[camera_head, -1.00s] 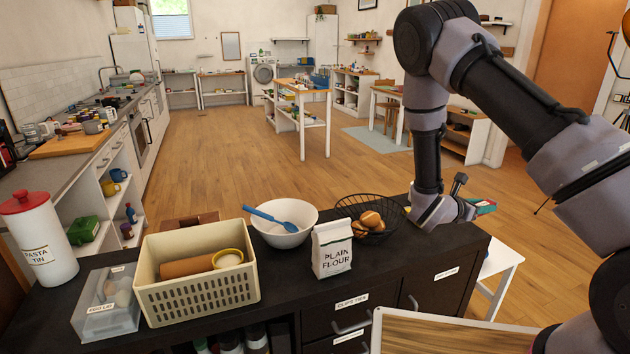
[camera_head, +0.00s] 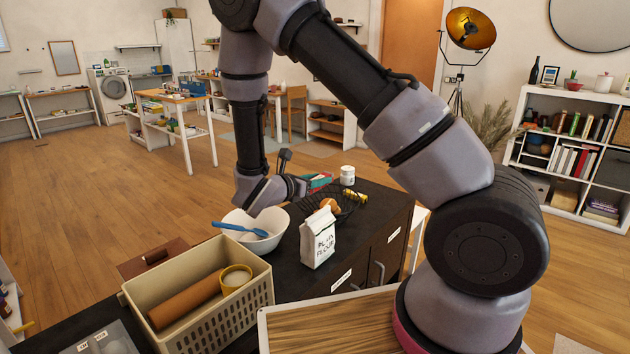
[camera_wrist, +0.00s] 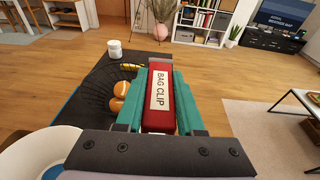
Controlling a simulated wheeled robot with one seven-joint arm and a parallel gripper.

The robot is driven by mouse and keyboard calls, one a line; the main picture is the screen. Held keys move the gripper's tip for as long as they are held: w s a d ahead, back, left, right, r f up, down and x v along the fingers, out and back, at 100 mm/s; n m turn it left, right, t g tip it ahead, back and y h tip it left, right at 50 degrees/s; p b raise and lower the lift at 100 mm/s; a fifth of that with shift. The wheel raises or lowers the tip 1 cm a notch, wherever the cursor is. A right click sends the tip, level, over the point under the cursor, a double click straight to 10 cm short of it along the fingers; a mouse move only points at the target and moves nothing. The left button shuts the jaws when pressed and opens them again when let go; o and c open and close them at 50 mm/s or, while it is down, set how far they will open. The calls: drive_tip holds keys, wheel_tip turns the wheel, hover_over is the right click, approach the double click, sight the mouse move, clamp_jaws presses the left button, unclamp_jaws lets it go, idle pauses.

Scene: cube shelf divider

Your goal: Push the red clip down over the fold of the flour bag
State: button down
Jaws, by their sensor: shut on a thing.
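The white flour bag (camera_head: 318,240) stands upright on the dark counter, its front reading "Plain Flour" and its top narrowed. My gripper (camera_head: 314,183) is behind it in the head view, above the far side of the counter. In the wrist view the teal fingers of my gripper (camera_wrist: 160,100) are shut on the red clip (camera_wrist: 165,120), labelled "Bag Clip". The clip is hard to make out in the head view. The bag does not show in the wrist view. The clip and the bag are apart.
A white bowl (camera_head: 270,221) with a blue spoon (camera_head: 237,228) is left of the bag. A cream crate (camera_head: 245,305) stands front left. A white jar (camera_head: 347,175) stands at the far end.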

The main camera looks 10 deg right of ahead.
sight(324, 209)
drive_tip(key=shift+a, duration=0.1)
drive_tip(key=shift+f, duration=4.65)
drive_tip(key=shift+f, duration=0.4)
drive_tip(key=shift+c, duration=2.2)
unclamp_jaws()
drive_tip(key=v, duration=1)
drive_tip(key=shift+s+a, duration=0.2)
drive_tip(key=shift+r, duration=0.1)
